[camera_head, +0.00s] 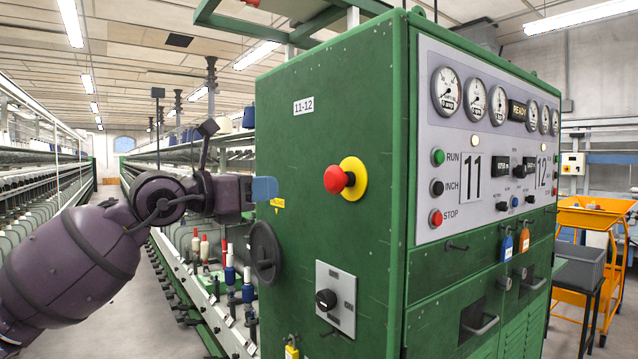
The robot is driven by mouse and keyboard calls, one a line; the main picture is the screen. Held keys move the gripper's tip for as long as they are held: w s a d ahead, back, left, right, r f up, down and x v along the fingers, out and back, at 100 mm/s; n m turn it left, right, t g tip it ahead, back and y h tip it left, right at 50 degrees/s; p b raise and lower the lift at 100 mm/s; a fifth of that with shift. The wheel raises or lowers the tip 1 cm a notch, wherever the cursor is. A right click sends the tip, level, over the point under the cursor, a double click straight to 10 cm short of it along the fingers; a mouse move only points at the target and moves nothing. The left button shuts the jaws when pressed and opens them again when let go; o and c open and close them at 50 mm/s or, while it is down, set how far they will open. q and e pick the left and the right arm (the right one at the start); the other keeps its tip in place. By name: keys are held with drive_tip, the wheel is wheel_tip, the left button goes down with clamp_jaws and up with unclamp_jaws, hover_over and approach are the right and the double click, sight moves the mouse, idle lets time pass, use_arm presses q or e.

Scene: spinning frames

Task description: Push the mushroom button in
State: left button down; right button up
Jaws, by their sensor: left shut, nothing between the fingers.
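The mushroom button (337,180) is a red domed knob on a round yellow plate (355,178). It stands out from the side face of the green cabinet (330,130). My left gripper (266,188) comes in from the left at about the button's height, with its blue fingertips together and empty. In the picture it is to the left of the button, with a gap between them. The fingertips overlap the cabinet's left edge, and I cannot tell if they touch it. My right gripper is not in view.
A black handwheel (265,252) is below my left gripper. A rotary switch on a grey plate (335,298) is below the button. The cabinet's front panel (490,150) has gauges and small buttons. An orange trolley (590,215) stands at right, spinning frames at left.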

sight(330, 182)
use_arm(q)
drive_tip(key=x, duration=1)
drive_tip(key=shift+r+p, duration=0.1)
drive_tip(key=shift+p, duration=0.3)
drive_tip(key=shift+w+d, duration=0.45)
drive_tip(key=shift+d, duration=0.1)
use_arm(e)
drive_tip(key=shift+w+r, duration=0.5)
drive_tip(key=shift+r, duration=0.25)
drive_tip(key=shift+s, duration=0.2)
